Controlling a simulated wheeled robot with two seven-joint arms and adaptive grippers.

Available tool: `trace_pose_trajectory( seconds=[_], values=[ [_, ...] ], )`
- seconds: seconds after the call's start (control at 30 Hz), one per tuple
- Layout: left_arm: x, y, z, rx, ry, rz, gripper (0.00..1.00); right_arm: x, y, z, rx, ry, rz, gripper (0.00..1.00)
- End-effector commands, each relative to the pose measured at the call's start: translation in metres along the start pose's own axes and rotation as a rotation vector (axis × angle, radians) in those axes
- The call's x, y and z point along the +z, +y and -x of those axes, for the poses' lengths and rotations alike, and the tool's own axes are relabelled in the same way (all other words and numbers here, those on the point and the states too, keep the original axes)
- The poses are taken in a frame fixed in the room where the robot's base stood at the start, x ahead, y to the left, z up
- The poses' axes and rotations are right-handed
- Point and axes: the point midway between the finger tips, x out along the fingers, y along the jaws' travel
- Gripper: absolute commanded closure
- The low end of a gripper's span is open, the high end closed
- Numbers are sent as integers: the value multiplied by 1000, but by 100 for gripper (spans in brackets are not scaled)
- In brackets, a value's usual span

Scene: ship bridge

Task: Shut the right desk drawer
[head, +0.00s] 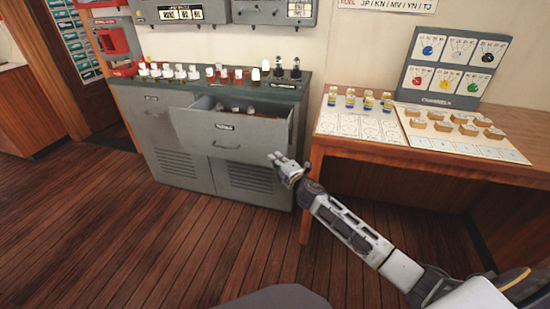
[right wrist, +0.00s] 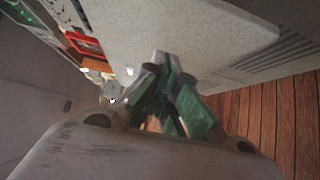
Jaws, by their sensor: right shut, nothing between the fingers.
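The right desk drawer (head: 262,143) of the grey cabinet (head: 180,172) is pulled out in the head view. Its front carries a label and a handle (head: 226,146). Its open top shows some small items inside. My right gripper (head: 279,158) is shut and empty, near the lower right part of the drawer front; I cannot tell whether it touches. In the right wrist view my fingers (right wrist: 172,108) show green pads close to a large pale grey surface, with louvres and floor beyond. My left gripper is not in view.
The left drawer (head: 150,100) looks shut. Several bottles and small containers stand along the green cabinet top (head: 200,88). A wooden table (head: 370,150) with jars, cards and a display board (head: 455,70) stands at the right. The plank floor (head: 150,235) in front is clear.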

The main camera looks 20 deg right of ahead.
Motion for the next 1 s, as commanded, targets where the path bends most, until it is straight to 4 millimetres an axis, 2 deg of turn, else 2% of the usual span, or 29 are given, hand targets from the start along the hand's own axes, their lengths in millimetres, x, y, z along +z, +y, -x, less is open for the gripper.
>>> trace_pose_trajectory(
  seconds=[1.0],
  values=[
    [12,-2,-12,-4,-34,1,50,0,0,69,0,0,1,100]
  ],
)
